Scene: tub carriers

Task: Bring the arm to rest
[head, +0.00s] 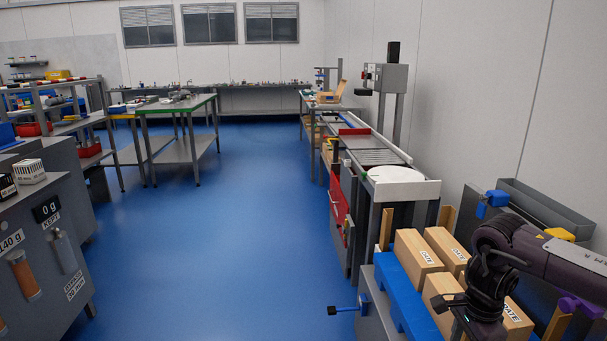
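My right arm (553,253) comes in from the right edge at the lower right. My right gripper (455,308) is at the lower end, low over the front of the blocks. Its dark fingers blend with the wrist, and I cannot tell whether they are open or shut. Nothing is clearly seen held in it. My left arm and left gripper are not in view.
A blue handle (345,309) juts over the floor. A grey cabinet (55,235) stands left. The middle blue floor (235,230) is clear.

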